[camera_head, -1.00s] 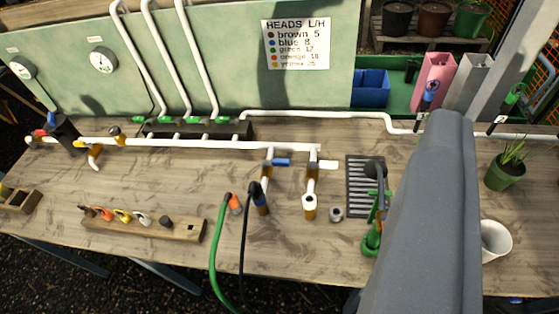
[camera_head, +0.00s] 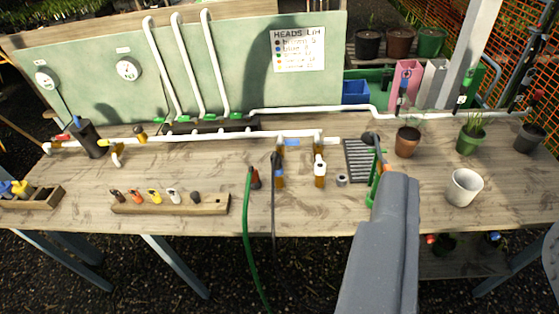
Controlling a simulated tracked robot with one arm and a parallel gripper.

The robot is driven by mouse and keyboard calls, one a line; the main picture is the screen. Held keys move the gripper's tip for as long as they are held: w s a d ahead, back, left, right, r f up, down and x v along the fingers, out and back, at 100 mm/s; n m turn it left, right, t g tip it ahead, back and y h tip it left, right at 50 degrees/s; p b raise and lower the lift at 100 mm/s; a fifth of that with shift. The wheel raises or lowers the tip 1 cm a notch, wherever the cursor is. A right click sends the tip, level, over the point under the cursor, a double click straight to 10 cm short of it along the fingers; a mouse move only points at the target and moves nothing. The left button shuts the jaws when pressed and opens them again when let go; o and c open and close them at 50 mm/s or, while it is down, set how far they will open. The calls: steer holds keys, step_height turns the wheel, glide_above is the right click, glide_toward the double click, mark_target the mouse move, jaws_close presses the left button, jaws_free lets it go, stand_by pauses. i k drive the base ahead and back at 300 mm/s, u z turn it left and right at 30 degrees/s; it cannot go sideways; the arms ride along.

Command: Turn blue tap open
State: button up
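The blue tap (camera_head: 291,141) is on a short branch that comes off the white pipe, near the middle of the bench. Its small blue lever points right, roughly along the main pipe and across its branch. A second tap with a white lever (camera_head: 331,140) is just to the right. A thick grey arm part of mine fills the lower right, well to the right of the blue tap and apart from it. My gripper's fingers cannot be made out.
The white main pipe (camera_head: 220,135) runs along the bench. Green and dark hoses stand in front of the taps. A slatted grate (camera_head: 357,160) and a green fitting lie beside my arm. Plant pots and a white cup (camera_head: 465,187) stand at right. A wooden block (camera_head: 170,204) holds several coloured heads.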

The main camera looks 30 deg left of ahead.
mark_target(296, 141)
steer(key=z, duration=0.4)
steer(key=k, duration=0.15)
steer(key=u, duration=0.95)
steer(key=i, duration=1.3)
steer(key=z, duration=0.5)
steer(key=i, duration=0.6)
steer(key=z, duration=0.45)
